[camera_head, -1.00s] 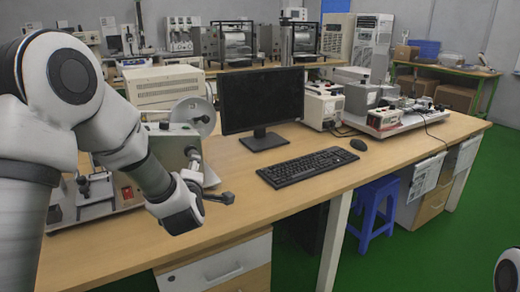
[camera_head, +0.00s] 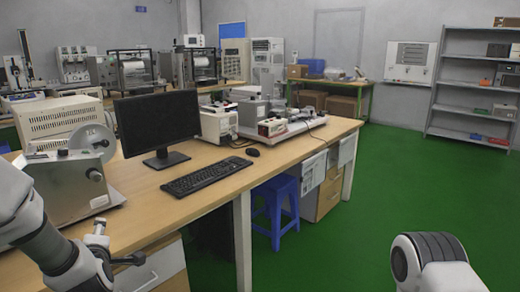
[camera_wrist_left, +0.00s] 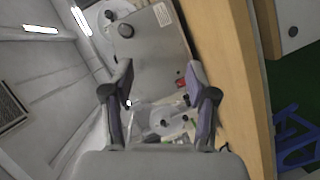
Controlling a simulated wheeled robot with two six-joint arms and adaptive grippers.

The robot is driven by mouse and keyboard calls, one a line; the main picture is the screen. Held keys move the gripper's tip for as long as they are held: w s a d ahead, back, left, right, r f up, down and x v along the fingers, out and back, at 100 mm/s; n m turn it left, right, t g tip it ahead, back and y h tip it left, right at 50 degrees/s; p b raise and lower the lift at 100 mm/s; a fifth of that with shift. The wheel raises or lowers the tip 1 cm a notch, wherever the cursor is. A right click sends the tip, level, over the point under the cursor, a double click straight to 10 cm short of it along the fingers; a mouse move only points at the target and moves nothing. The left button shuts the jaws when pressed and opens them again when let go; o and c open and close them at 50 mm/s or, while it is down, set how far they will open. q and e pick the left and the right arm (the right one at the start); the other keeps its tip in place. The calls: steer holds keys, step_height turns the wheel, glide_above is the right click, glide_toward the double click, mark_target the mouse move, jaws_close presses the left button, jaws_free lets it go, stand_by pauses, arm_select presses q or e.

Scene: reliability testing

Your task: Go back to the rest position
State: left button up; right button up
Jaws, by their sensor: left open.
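My left gripper (camera_head: 117,243) is at the lower left of the head view, in front of the desk's front edge. It is open and empty. In the left wrist view its two fingers (camera_wrist_left: 161,80) stand apart, with a grey instrument behind them. My left arm (camera_head: 40,235) comes in from the left edge. Part of my right arm (camera_head: 432,268) shows at the bottom right over the green floor. My right gripper is out of view.
The wooden desk (camera_head: 215,192) carries a monitor (camera_head: 160,122), a keyboard (camera_head: 205,175), a mouse (camera_head: 252,152) and a grey instrument (camera_head: 72,185) near my left arm. A blue stool (camera_head: 276,205) stands beside it. Green floor (camera_head: 400,165) lies open to the right.

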arm_select(q)
steer(key=s+d+f+m+g+h, duration=0.25)
steer(key=s+f, duration=0.35)
steer(key=f, duration=0.4)
steer(key=s+d+f+m+g+h, duration=0.1)
steer(key=s+d+f+m+g, duration=0.15)
steer(key=s+f, duration=0.6)
steer(key=s+d+f+m+g+h, duration=0.1)
steer(key=s+d+f+m+g, duration=0.2)
steer(key=f, duration=0.9)
steer(key=s+d+f+m+g+h, duration=0.1)
steer(key=s+d+f+m+g, duration=0.15)
steer(key=s, duration=0.35)
steer(key=s+d+f+m+g+h, duration=0.1)
steer(key=s+m, duration=0.3)
steer(key=s, duration=0.3)
steer(key=s+d+f+m+g+h, duration=0.1)
steer(key=s+d+f+m+g, duration=0.1)
steer(key=s+m, duration=0.3)
step_height(320, 180, up, 13)
steer(key=p, duration=1.3)
steer(key=shift+s+d+n, duration=0.15)
steer(key=shift+s+n, duration=0.15)
steer(key=shift+n, duration=0.05)
